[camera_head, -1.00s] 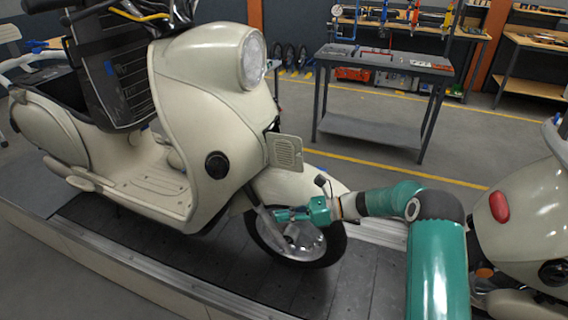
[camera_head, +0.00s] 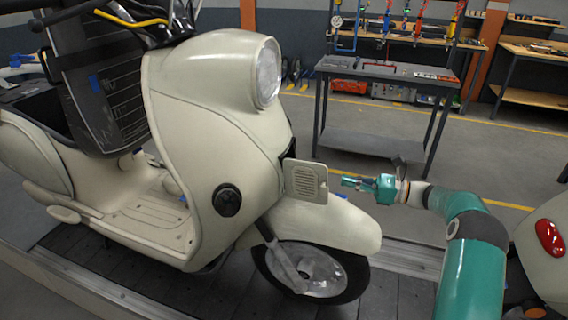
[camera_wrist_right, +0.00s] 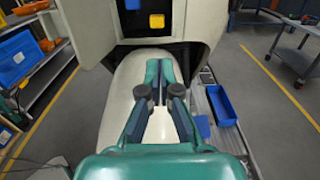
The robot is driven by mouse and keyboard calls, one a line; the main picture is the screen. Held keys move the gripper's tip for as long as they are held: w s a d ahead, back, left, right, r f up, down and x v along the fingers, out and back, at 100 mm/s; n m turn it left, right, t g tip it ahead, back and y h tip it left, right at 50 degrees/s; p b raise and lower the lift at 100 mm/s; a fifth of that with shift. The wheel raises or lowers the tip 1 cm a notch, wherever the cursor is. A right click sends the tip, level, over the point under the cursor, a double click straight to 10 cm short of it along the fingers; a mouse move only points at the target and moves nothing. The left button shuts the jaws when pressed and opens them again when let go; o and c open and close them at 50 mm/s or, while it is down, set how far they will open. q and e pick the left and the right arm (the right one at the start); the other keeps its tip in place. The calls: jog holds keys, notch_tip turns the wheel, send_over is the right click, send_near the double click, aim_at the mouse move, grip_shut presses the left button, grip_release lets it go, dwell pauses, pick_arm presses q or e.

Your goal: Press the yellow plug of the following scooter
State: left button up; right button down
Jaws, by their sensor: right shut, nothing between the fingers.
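The cream following scooter (camera_head: 210,130) stands on the conveyor, with a vented flap (camera_head: 305,181) standing out from its front. In the right wrist view, a yellow square plug (camera_wrist_right: 156,21) shows inside a dark opening in the scooter's front (camera_wrist_right: 87,25), with a blue piece (camera_wrist_right: 132,4) above and left of it. The head view does not show this plug. My right gripper (camera_head: 352,183) is shut and empty, just right of the flap and above the front fender. In the wrist view its fingers (camera_wrist_right: 160,70) point toward the opening, below the plug and apart from it. My left gripper is not in view.
Another scooter (camera_head: 545,250) with a red tail light stands at the right edge. A grey workbench (camera_head: 385,70) is behind, across clear floor. In the wrist view, a blue bin (camera_wrist_right: 221,105) lies to the right and shelves (camera_wrist_right: 35,55) stand left.

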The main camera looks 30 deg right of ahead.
jog(key=shift+w+d, duration=0.2)
jog(key=shift+s, duration=0.1)
jog(key=shift+a+r, duration=0.15)
jog(key=shift+a, duration=0.05)
jog(key=shift+w+a, duration=0.15)
jog(key=shift+w, duration=0.25)
jog(key=p+x, duration=0.4)
jog(key=x, duration=0.9)
jog(key=shift+a, duration=0.2)
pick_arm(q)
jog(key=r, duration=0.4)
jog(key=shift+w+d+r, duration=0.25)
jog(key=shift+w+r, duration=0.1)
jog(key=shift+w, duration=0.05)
pick_arm(e)
jog(key=shift+w, duration=0.15)
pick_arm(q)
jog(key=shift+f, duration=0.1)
pick_arm(e)
jog(key=shift+a, duration=0.1)
